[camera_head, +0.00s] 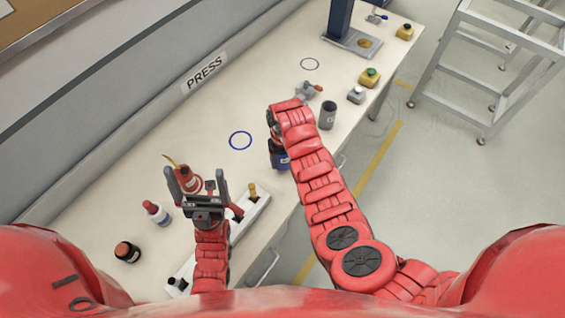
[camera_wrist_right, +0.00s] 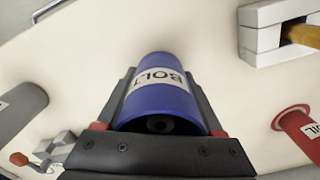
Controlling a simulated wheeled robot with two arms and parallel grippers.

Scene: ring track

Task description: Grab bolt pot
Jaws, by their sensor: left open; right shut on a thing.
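The bolt pot (camera_wrist_right: 160,92) is a blue cylinder with a white "BOLT" label. In the right wrist view it lies between the two dark fingers of my right gripper (camera_wrist_right: 163,80), which is shut on it. In the head view the blue pot (camera_head: 279,156) shows beside my right forearm, to the right of a blue ring; the arm hides part of it and most of that gripper. I cannot tell whether the pot touches the table. My left gripper (camera_head: 197,180) is open, fingers up, in front of a red bottle.
A blue ring (camera_head: 240,140) is marked on the bench. A dark grey cup (camera_head: 327,115) and push-button boxes (camera_head: 370,77) line the right edge.

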